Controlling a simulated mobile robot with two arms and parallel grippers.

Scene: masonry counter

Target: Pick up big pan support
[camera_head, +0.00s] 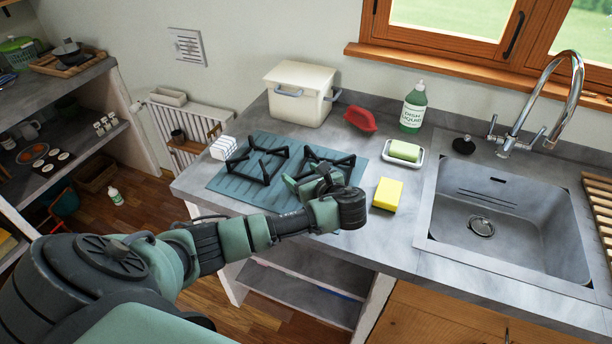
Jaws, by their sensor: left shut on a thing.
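A teal hob (229,178) is set in the grey counter, with two black pan supports on it. The big pan support (312,155) is on the right side; its front part is hidden behind my gripper. The other pan support (262,160) sits to its left. My left gripper (316,180) reaches over the front right of the hob and is shut on the big pan support, though the wrist covers much of the grip. I cannot tell whether the support is clear of the hob. My right gripper is not in view.
A yellow sponge (387,194) and a soap dish with green soap (404,152) lie right of the hob. A white item (223,148) stands left. The sink (510,220) is right.

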